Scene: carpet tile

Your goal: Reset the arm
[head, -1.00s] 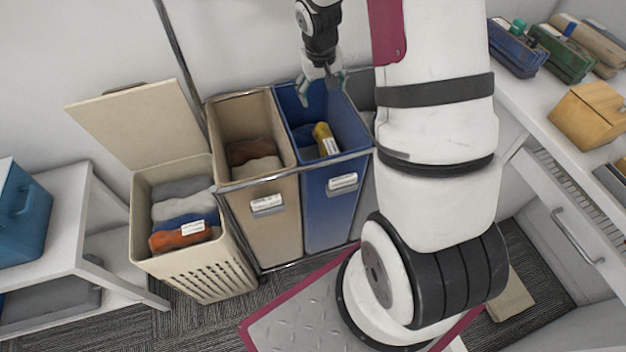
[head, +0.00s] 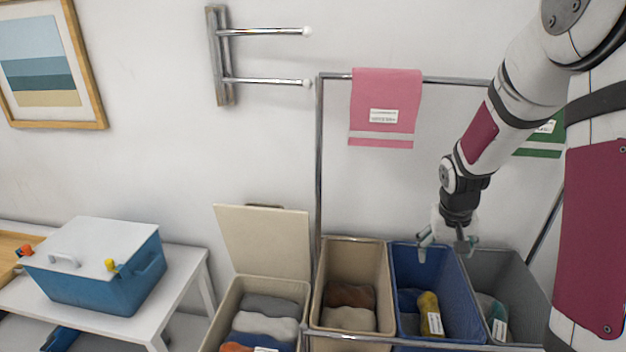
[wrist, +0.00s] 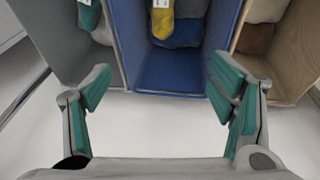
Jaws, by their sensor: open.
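My gripper (head: 447,243) hangs over the back part of the blue bin (head: 458,296) in the head view. In the wrist view its teal-padded fingers (wrist: 160,105) stand wide apart with nothing between them. A yellow cloth (head: 430,314) with a white label lies in the blue bin beside a darker blue cloth. It also shows in the wrist view (wrist: 162,18), beyond the fingers and apart from them. My arm reaches down from the upper right of the head view.
A tan bin (head: 378,262) stands left of the blue bin and a grey bin (head: 497,262) right of it. A lidded cream hamper (head: 262,240) is further left. A pink towel (head: 386,100) hangs on the rail above. A blue box (head: 100,285) sits on a white table.

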